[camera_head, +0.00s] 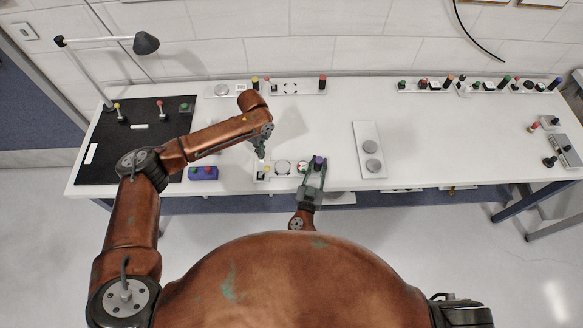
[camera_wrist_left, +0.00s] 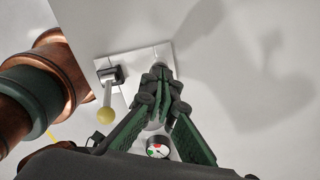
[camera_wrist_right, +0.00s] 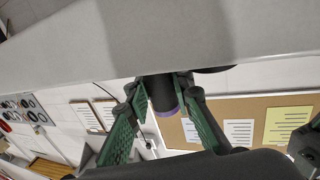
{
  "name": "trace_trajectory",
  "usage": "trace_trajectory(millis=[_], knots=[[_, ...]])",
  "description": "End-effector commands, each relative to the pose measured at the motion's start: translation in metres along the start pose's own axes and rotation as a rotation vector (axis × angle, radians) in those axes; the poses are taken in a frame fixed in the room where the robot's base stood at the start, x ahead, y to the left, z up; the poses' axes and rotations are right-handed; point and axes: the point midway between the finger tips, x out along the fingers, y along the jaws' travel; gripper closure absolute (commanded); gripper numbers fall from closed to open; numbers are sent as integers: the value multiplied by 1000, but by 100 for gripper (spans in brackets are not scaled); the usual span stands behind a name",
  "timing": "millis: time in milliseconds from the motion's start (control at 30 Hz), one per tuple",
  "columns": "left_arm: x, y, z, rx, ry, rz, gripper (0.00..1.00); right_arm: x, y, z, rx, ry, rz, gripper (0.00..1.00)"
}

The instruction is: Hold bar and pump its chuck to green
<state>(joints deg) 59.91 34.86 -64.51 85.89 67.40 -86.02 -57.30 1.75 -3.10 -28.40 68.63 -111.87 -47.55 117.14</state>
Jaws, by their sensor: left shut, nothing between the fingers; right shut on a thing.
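A white fixture plate (camera_head: 262,178) lies near the table's front edge. It carries a lever with a yellow knob (camera_head: 266,171), a round grey disc (camera_head: 283,167) and a small gauge (camera_head: 301,167). In the left wrist view the yellow knob (camera_wrist_left: 106,116) and the gauge (camera_wrist_left: 158,147) show, with red and green on its face. My left gripper (camera_head: 261,153) is shut and empty above the plate, beside the lever. My right gripper (camera_head: 314,168) is shut on a dark bar (camera_head: 318,161) with a purple end; the right wrist view shows this bar (camera_wrist_right: 161,95) between the fingers.
A purple box (camera_head: 202,173) with buttons stands left of the plate. A black mat (camera_head: 140,165) with levers and a lamp (camera_head: 146,43) is at far left. A plate with two grey discs (camera_head: 366,136) lies to the right. Several small fixtures line the back edge.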

Motion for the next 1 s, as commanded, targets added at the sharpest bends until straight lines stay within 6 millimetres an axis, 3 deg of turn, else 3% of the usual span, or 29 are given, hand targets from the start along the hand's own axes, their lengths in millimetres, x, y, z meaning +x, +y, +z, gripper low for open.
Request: trace_trajectory(millis=[367, 1000], knots=[[10, 0, 1, -1, -1, 1, 100, 0, 0, 0, 0, 0, 1, 100], [-21, 1, 0, 0, 0, 2, 100, 0, 0, 0, 0, 0, 1, 100]])
